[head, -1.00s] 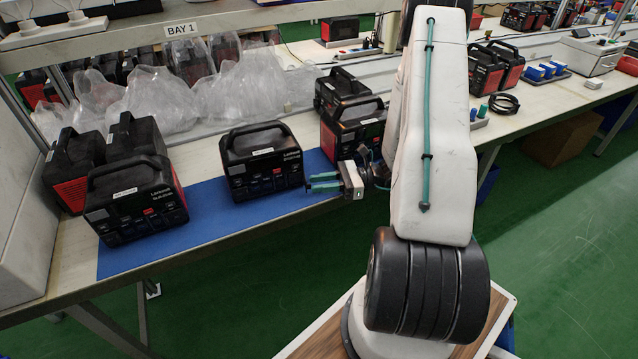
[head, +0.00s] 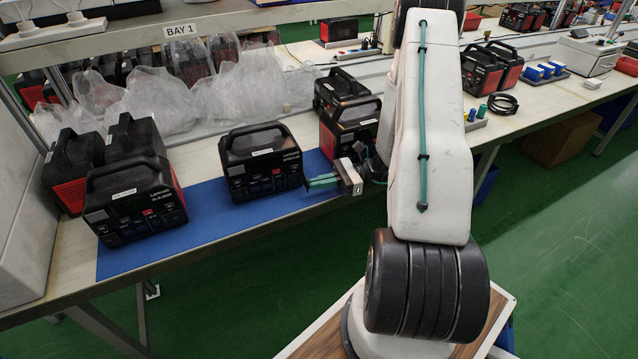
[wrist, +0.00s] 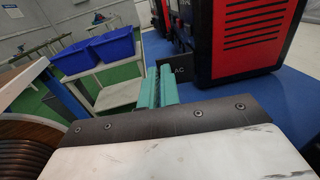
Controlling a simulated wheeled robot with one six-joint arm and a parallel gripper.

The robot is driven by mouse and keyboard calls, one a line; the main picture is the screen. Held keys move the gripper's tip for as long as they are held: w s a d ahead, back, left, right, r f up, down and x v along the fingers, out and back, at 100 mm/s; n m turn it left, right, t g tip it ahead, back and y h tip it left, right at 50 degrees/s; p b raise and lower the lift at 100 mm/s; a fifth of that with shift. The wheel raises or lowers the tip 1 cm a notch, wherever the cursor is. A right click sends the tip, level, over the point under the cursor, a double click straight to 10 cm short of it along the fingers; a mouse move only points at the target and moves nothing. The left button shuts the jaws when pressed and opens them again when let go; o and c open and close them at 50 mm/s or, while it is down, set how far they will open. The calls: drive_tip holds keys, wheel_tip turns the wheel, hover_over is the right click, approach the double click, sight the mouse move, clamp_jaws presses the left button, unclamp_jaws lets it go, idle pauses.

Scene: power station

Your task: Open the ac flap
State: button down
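The power station (head: 262,162) with the AC flap stands on the blue mat (head: 205,222), black with red sides. In the wrist view its red vented side (wrist: 248,38) fills the upper right. The dark flap (wrist: 180,72), marked AC, shows at its front edge and appears to stand out from the front face. My gripper (head: 320,181) is just right of and in front of the station. In the wrist view its teal fingers (wrist: 157,86) lie close together, beside the flap's left part, with nothing seen between them. Whether they touch the flap is unclear.
Another station (head: 135,200) stands left on the mat, and more (head: 350,125) stand close behind my gripper. Clear plastic bags (head: 165,95) lie at the back. Blue bins (wrist: 110,45) sit on a shelf beyond. The green floor in front is open.

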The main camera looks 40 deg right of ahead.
drive_tip(key=c, duration=1.6)
unclamp_jaws()
drive_tip(key=v, duration=0.8)
drive_tip(key=shift+a, duration=0.1)
